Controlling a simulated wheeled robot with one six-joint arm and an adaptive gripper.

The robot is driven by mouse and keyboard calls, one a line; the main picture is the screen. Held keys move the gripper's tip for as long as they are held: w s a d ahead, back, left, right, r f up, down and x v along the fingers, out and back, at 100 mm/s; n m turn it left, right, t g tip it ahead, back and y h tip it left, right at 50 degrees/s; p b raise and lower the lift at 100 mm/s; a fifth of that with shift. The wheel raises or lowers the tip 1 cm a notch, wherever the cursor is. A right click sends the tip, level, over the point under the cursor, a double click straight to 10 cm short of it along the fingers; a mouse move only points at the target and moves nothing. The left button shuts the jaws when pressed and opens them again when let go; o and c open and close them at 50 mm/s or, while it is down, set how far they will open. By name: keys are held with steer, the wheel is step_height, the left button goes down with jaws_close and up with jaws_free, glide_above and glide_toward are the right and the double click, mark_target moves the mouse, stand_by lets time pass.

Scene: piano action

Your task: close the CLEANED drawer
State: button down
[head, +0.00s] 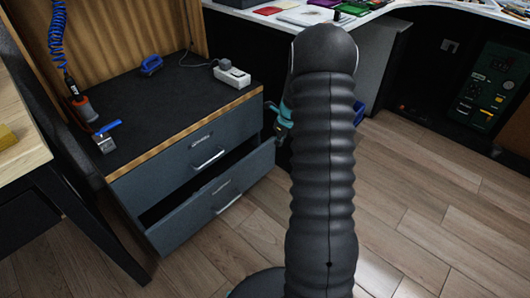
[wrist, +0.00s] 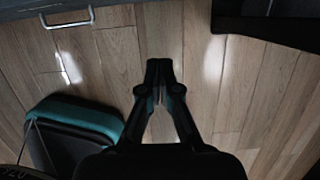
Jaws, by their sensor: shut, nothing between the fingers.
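A dark grey cabinet has two drawers, each with a silver handle and a small label too small to read, so I cannot tell which is CLEANED. The upper drawer (head: 178,163) looks shut. The lower drawer (head: 196,222) is pulled out, with a dark gap above its front. In the wrist view a grey drawer front (wrist: 110,14) with a silver handle (wrist: 68,22) shows at the top left. My gripper (wrist: 159,66) is shut and empty over the wooden floor, to the right of that handle and apart from it.
The cabinet top (head: 165,100) holds a blue-handled brush (head: 151,65), a white power strip (head: 232,77) and a tool with a coiled blue cord. A wooden table (head: 22,150) stands at left, a cluttered desk at the back. The floor (head: 420,215) at right is clear.

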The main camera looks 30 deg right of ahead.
steer(key=s+d+f+m+b, duration=0.1)
steer(key=s+f+m+b, duration=0.1)
steer(key=s+f, duration=0.15)
steer(key=n+t+y+b, duration=0.2)
steer(key=t+b, duration=0.3)
steer(key=t, duration=0.1)
glide_toward(252, 158)
steer(key=w+f, duration=0.1)
steer(key=f, duration=0.2)
steer(key=w+f, duration=0.1)
steer(key=shift+w+a+f, duration=0.3)
steer(key=shift+w, duration=0.05)
steer(key=shift+w+a, duration=0.25)
steer(key=shift+w, duration=0.5)
